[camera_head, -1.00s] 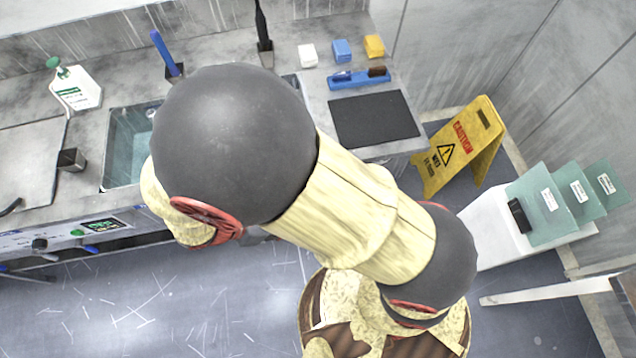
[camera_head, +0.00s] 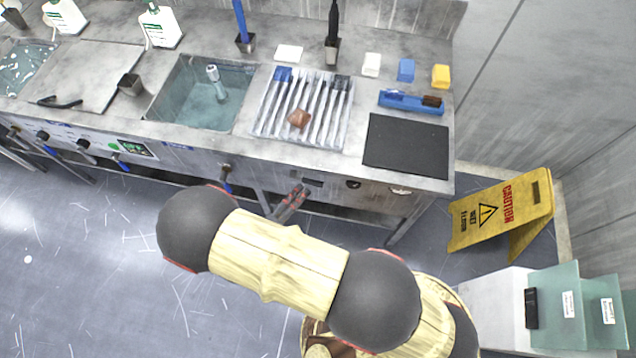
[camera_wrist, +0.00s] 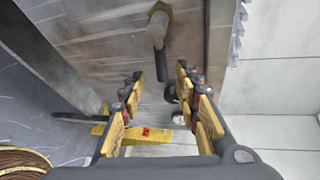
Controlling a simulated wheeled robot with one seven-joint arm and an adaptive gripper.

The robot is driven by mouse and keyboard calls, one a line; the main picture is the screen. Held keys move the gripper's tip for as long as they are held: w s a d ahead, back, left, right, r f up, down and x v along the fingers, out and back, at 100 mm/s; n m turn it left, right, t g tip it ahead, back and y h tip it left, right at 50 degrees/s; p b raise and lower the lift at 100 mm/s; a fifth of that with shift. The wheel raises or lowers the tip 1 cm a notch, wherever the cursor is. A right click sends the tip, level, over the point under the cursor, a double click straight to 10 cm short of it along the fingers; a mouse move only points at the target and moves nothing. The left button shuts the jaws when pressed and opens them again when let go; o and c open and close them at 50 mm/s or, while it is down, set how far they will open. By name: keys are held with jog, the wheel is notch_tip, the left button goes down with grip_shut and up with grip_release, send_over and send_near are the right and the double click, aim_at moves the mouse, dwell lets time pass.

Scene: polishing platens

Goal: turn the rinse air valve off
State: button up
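In the wrist view a valve with a brass hex fitting (camera_wrist: 158,17) and a dark lever (camera_wrist: 160,60) stands out from a grey metal face. My gripper (camera_wrist: 160,78) is open, and its yellow-and-black fingers point at this valve. The lever's end appears between the two fingertips, with a gap on each side; its depth is hard to tell. In the head view a valve with a dark handle (camera_head: 226,180) hangs at the bench's front edge, right of the sink. I cannot read a label on it.
Other small valves (camera_head: 115,157) line the front panel at left. A sink (camera_head: 190,105), a ribbed rack (camera_head: 268,118) and a black mat (camera_head: 405,148) are on the bench. A yellow caution sign (camera_head: 505,212) stands on the floor right of the bench. Small round gauges (camera_wrist: 178,117) show beyond the fingers.

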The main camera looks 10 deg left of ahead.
aim_at(313, 183)
jog(key=shift+n, duration=0.3)
jog(key=b+x, duration=0.2)
jog(key=x, duration=0.5)
jog(key=shift+w+d+f, duration=0.1)
jog(key=shift+w+d, duration=0.2)
jog(key=shift+c, duration=1)
grip_shut()
